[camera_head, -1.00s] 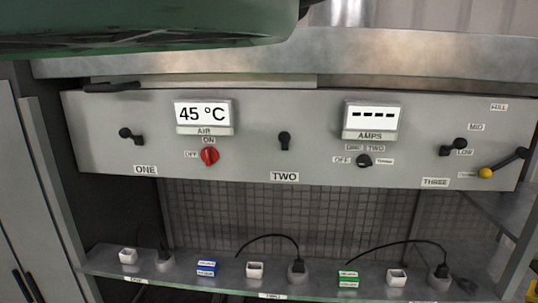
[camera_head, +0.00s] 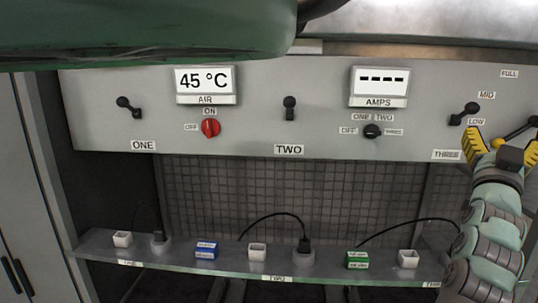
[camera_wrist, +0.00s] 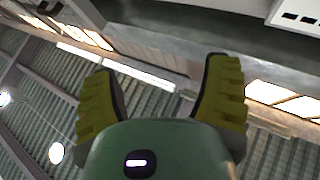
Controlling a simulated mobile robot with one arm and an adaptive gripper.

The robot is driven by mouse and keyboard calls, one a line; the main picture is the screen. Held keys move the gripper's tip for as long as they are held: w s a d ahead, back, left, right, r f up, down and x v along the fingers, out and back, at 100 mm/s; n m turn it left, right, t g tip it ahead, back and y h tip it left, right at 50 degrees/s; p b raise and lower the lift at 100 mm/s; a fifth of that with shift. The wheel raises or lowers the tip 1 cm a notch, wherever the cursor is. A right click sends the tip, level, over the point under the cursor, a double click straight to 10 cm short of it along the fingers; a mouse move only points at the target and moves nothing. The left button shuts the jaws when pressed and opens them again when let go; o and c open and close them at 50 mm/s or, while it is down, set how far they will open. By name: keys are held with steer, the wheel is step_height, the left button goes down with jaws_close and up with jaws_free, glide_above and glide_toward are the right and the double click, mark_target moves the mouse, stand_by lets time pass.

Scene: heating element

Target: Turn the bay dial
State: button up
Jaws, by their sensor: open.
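The bay dial, a small black knob (camera_head: 372,131), sits on the grey panel under the AMPS display (camera_head: 379,86), which shows dashes. Labels OFF, ONE, TWO and THREE surround the dial; its pointer is too small to read surely. My gripper (camera_head: 503,146), with yellow ribbed fingers, is at the right edge of the head view, to the right of the dial and apart from it. In the wrist view, the fingers (camera_wrist: 161,78) are spread with nothing between them. A white display with dark marks (camera_wrist: 298,16) shows at that view's top right corner.
A red knob (camera_head: 210,128) sits under the AIR display (camera_head: 205,80), reading 45 °C. Black levers (camera_head: 289,107) stick out of the panel. The shelf (camera_head: 225,262) below holds white cups, plugs with cables, and blue and green blocks.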

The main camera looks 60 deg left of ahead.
steer(key=s+a+f+n+g+y+b, duration=0.25)
steer(key=a+n+g+y, duration=0.2)
steer(key=a, duration=0.45)
steer(key=n+g+y+b, duration=0.3)
steer(key=n+g, duration=0.1)
steer(key=g, duration=0.3)
glide_toward(375, 131)
steer(key=shift+m, duration=0.25)
steer(key=shift+p+x, duration=4.75)
steer(key=shift+p, duration=0.7)
steer(key=shift+w+a+t+h, duration=0.25)
steer(key=shift+w+a, duration=0.1)
steer(key=shift+a, duration=0.1)
steer(key=shift+c, duration=0.2)
steer(key=c, duration=1.1)
steer(key=shift+c, duration=0.2)
